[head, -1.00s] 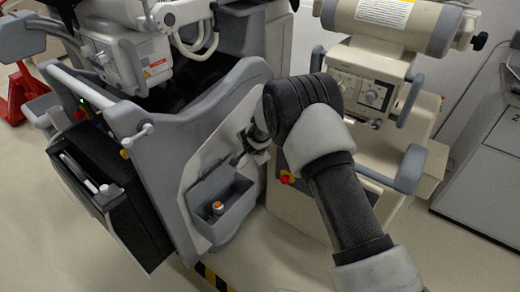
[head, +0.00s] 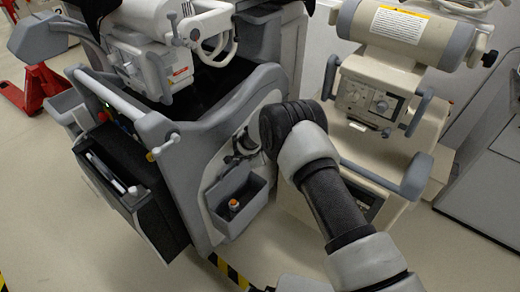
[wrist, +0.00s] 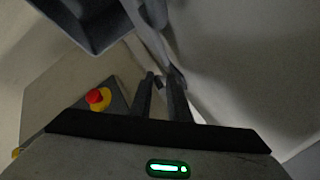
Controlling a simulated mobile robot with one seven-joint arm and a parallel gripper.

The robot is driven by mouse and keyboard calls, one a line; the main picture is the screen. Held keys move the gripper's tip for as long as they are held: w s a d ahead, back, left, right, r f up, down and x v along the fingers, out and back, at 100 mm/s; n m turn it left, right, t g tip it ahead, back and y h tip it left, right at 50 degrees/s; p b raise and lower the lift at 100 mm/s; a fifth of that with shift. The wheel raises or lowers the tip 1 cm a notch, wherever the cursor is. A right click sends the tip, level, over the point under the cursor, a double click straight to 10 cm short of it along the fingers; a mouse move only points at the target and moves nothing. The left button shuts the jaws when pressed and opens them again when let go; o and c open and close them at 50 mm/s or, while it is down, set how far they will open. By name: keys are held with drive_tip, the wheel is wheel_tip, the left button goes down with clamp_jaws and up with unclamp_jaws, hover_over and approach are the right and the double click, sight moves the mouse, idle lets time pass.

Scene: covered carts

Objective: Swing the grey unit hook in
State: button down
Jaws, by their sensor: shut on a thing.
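The grey unit (head: 190,160) stands left of centre in the head view, with a pale side panel. A small dark hook (head: 243,143) shows on that panel, above an open grey bin, just left of my arm. In the wrist view my gripper (wrist: 161,82) has its two dark fingers close together, shut on a small grey part of the hook (wrist: 176,74) beside the panel. The fingers hide much of the hook.
The grey bin (head: 243,212) holds an orange-capped bottle (head: 234,205). A beige unit (head: 385,110) stands close on the right; its red button (wrist: 97,97) shows in the wrist view. A grey cabinet (head: 487,180) is far right. Floor is clear in front.

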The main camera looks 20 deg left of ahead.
drive_tip(key=shift+s+a+f+m, duration=0.3)
drive_tip(key=shift+a+f, duration=0.05)
drive_tip(key=shift+a, duration=0.1)
drive_tip(key=shift+s+a, duration=0.1)
drive_tip(key=shift+a, duration=0.05)
drive_tip(key=c, duration=1.8)
unclamp_jaws()
drive_tip(key=shift+c, duration=0.2)
drive_tip(key=shift+r, duration=0.1)
drive_tip(key=p+v, duration=0.2)
drive_tip(key=v, duration=1.5)
drive_tip(key=shift+a+r+p, duration=0.3)
drive_tip(key=shift+p, duration=0.1)
